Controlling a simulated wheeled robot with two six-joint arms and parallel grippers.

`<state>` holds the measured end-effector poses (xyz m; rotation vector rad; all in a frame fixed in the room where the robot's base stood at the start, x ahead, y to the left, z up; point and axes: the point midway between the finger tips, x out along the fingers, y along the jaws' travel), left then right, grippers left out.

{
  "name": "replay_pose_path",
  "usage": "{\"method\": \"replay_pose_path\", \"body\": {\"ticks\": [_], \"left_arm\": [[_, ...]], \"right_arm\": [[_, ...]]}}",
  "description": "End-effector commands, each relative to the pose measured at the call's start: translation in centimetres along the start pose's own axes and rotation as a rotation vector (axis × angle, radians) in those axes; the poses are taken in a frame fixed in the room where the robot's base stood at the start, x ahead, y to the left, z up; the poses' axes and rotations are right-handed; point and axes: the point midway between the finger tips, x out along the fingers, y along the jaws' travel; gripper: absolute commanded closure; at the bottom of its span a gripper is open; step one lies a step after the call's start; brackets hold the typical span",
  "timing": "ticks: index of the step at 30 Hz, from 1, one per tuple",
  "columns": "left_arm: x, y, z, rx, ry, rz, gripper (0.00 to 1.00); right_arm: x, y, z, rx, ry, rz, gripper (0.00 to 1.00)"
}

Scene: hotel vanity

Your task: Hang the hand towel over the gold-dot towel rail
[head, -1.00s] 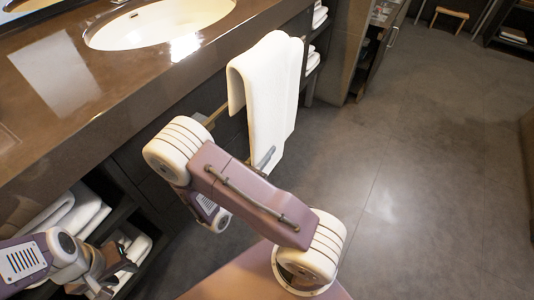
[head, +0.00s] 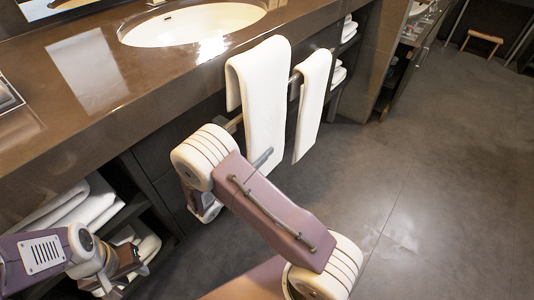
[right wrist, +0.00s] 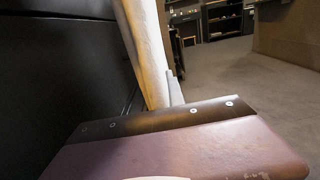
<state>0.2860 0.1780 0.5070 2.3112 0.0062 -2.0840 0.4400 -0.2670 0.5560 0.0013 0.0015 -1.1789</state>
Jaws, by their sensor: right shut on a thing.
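A white hand towel (head: 264,95) hangs folded over at its top in the head view, its short flap on the left. Its fold shows higher than the line of the towel rail (head: 295,80), which runs along under the counter front. I cannot tell whether the towel touches the rail; no gold dot is discernible. My right gripper (head: 262,158) is shut on this towel near its lower part, mostly hidden by my arm. The towel also shows upright in the right wrist view (right wrist: 147,50). My left gripper (head: 112,272) is low at the left, its jaws unclear.
A second white towel (head: 312,100) hangs on the rail just right of the held one, with a narrow gap between. The counter (head: 150,100) with a sink (head: 192,24) is above. Shelves with folded towels (head: 90,207) lie left. The floor (head: 420,170) right is clear.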

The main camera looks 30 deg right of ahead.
Motion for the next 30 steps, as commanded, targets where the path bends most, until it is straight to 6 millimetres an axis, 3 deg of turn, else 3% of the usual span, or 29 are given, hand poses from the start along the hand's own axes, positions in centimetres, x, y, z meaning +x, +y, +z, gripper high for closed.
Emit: {"method": "replay_pose_path", "body": {"ticks": [30], "left_arm": [[6.6, -0.1, 0.7, 0.0, 0.0, 0.0, 0.64]], "right_arm": [[0.0, 0.0, -10.4, 0.0, 0.0, 0.001, 1.0]]}}
